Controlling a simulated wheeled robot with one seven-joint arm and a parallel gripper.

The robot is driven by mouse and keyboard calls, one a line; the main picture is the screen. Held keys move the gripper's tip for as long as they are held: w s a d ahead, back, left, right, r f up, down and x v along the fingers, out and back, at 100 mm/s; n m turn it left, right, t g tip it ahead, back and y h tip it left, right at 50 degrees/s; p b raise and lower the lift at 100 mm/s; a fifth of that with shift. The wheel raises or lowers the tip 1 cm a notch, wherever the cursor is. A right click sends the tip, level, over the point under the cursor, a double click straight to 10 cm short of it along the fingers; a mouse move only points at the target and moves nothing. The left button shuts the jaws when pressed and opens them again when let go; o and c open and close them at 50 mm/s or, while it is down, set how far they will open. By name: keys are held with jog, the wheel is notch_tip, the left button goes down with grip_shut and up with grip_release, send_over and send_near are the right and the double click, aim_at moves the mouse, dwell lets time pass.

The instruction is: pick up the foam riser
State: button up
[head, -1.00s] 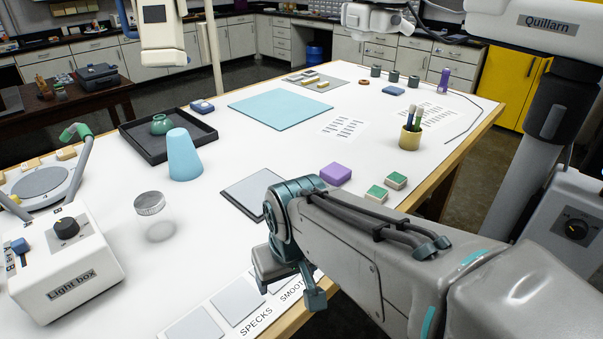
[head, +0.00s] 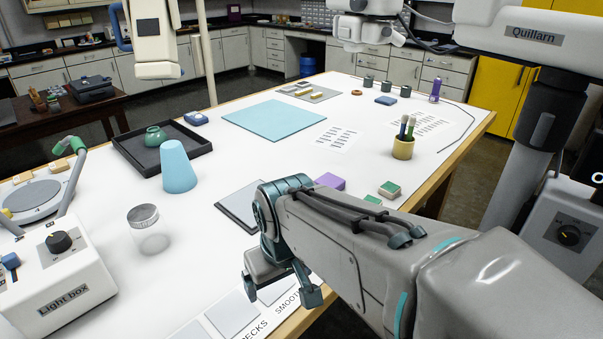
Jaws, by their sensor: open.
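A purple block (head: 330,181), which looks like the foam riser, lies on the white table just beyond my forearm. My arm hides its lower part. A light blue tapered piece (head: 179,167) stands upright farther left; I cannot tell its material. My gripper (head: 282,288) is open and empty, fingers pointing down, over the table's front edge near the printed cards. It is left of the purple block and nearer to me, clear of it.
Two green-topped blocks (head: 389,190) lie right of the purple block, one mostly hidden. A grey-white plate (head: 243,204) lies behind my gripper. A glass jar (head: 148,231), light box (head: 62,270), dark tray (head: 190,140) and pen cup (head: 403,148) also stand on the table.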

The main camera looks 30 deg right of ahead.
jog(key=w+d+r+n+g+h, duration=0.1)
jog(key=w+d+r+n, duration=0.15)
jog(key=w, duration=0.35)
jog(key=w+d+r+n, duration=0.2)
jog(key=w+r+n, duration=0.2)
jog(key=w, duration=0.2)
jog(key=n+g+y+p, duration=0.1)
jog(key=n+g+p, duration=0.1)
jog(key=n, duration=1.3)
send_over(327, 182)
jog(key=f, duration=0.7)
jog(key=shift+s+d, duration=0.1)
jog(key=shift+s, duration=0.2)
jog(key=shift+w+f+p, duration=0.15)
jog(key=shift+f, duration=1.2)
jog(key=shift+w+f+p, duration=0.15)
jog(key=shift+f, duration=1.15)
jog(key=c, duration=1.1)
